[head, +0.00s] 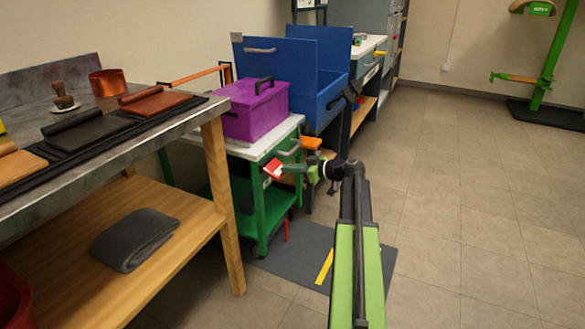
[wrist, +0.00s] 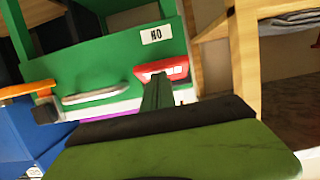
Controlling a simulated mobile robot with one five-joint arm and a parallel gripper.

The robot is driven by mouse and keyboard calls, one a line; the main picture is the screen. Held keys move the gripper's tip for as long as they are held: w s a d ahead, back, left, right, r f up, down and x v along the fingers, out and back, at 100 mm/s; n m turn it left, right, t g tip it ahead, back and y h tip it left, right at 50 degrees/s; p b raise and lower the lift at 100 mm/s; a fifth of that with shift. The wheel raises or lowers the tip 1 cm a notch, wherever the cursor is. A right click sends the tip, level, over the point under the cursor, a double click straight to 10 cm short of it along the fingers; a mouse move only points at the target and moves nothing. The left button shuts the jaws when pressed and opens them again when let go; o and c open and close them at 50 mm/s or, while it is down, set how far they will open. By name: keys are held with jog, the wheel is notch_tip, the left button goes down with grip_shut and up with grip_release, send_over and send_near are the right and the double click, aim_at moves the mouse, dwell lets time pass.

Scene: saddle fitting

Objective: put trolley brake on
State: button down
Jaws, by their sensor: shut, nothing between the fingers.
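The trolley (head: 247,199) is green with a white top and stands left of my arm in the head view. A red-and-white piece (head: 273,169) is on its near end, below the top; it also shows in the wrist view (wrist: 176,70). My gripper (head: 284,169) is shut and empty, its tip close to this piece. In the wrist view the finger (wrist: 157,92) overlaps the piece's lower edge; I cannot tell whether they touch. A thin red upright part (head: 286,230) shows low by the trolley's wheel. I cannot tell which red part is the brake.
A wooden-legged workbench (head: 215,165) stands close on the left. A blue open box (head: 315,75) is behind.

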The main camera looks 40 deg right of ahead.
jog(key=shift+a+f+g, duration=0.3)
jog(key=shift+f, duration=0.1)
notch_tip(320, 180, up, 6)
jog(key=s+d+p, duration=0.1)
jog(key=s+p, duration=0.1)
jog(key=p, duration=0.4)
jog(key=s+d+f+b, duration=0.4)
jog(key=s+d, duration=0.1)
jog(key=s, duration=0.3)
jog(key=shift+s, duration=0.15)
